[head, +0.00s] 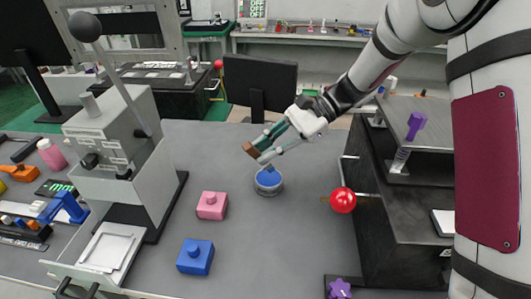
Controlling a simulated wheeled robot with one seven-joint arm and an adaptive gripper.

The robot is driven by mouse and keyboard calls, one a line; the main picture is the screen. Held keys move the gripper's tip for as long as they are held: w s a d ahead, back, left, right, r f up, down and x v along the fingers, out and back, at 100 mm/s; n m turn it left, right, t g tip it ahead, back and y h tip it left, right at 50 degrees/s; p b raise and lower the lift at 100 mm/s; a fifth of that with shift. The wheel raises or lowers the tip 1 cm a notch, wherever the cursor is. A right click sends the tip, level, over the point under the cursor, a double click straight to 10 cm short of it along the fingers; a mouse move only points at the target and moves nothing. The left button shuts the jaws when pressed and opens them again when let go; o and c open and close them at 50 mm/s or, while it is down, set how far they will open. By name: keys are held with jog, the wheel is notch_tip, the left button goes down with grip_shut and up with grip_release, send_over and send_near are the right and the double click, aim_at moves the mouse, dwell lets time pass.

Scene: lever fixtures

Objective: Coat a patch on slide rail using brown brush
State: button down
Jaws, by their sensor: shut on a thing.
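My gripper (263,148) is near the middle of the view, reaching in from the upper right with its fingers pointing left and down. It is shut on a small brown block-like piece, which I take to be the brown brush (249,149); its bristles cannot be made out. The brush is tilted and above a round metal dish (269,189) with blue in it (268,177). I cannot tell whether brush and dish touch. A metal rod at the right, possibly the slide rail (368,195), ends in a red ball knob (342,200) on a black stepped fixture (400,220).
A pink block (212,205) and a blue block (195,257) lie left of the dish. A grey lever machine (115,130) with a black-knobbed lever stands at the left. A purple star-shaped piece (339,289) is at the front. The grey table is clear between dish and red knob.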

jog(key=shift+r+p, duration=1.05)
jog(key=shift+r, duration=1.05)
